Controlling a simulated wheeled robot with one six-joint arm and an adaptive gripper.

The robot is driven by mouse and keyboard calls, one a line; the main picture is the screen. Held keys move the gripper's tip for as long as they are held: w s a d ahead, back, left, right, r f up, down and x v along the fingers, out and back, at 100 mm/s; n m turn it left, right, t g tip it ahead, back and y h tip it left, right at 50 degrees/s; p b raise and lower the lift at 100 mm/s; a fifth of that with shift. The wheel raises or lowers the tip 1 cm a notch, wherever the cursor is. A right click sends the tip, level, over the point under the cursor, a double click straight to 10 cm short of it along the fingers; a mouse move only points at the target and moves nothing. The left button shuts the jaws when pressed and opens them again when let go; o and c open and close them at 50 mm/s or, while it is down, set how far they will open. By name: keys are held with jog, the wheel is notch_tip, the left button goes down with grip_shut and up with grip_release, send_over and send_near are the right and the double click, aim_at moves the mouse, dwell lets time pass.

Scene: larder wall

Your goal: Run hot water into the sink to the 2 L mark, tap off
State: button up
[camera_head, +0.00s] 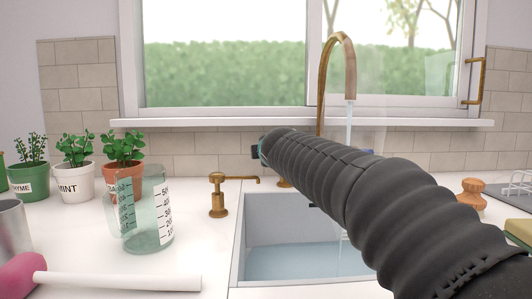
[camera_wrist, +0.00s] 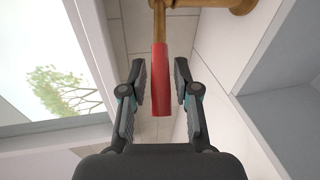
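The brass tap (camera_head: 337,60) arches over the sink (camera_head: 238,235), and a stream of water (camera_head: 349,125) falls from its spout. Pale blue water (camera_head: 290,262) covers the sink's bottom; I cannot make out a 2 L mark. A brass lever handle (camera_head: 219,197) stands left of the tap. In the wrist view, a red-sleeved brass lever (camera_wrist: 160,90) lies between the fingers of my gripper (camera_wrist: 160,72). The fingers are open, with a gap on each side of it. In the head view my dark arm hides this lever and most of the gripper.
A clear measuring jug (camera_head: 150,222) stands on the counter left of the sink. Near it are potted herbs (camera_head: 75,170), a metal cup (camera_head: 12,240) and a pink-and-white utensil (camera_head: 110,281). A wooden knob (camera_head: 471,195) and a wire rack (camera_head: 510,188) are at right.

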dwell(0.3)
jog(key=v, duration=1.2)
jog(key=shift+f, duration=0.1)
